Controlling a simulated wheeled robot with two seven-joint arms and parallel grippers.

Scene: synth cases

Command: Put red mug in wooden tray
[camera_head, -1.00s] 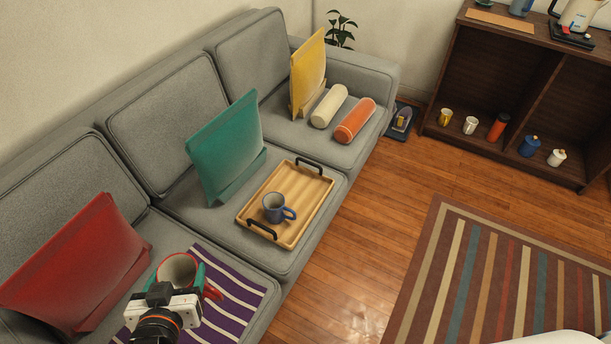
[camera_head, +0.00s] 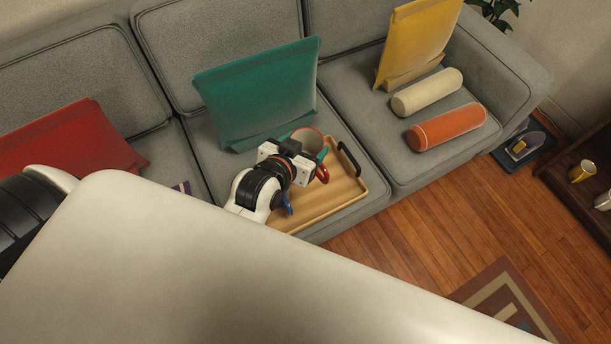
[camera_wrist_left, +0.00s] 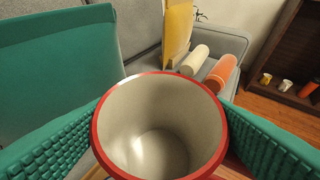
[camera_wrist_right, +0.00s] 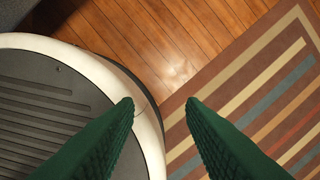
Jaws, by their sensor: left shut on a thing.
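The red mug (camera_head: 307,141), red outside and pale inside, is held between the green fingers of my left gripper (camera_head: 309,147). In the left wrist view the mug (camera_wrist_left: 160,125) fills the middle, upright, with a finger on each side. In the head view it is over the far part of the wooden tray (camera_head: 344,194); whether its base touches the tray is hidden. The tray lies on the sofa's middle seat, partly covered by my left arm. My right gripper (camera_wrist_right: 161,108) shows in its wrist view, fingers apart and empty, above the floor.
The green cushion (camera_head: 258,90) stands just behind the tray. Orange (camera_head: 447,128) and cream (camera_head: 427,92) rolls lie on the right seat. A striped rug (camera_wrist_right: 260,100) lies on the floor.

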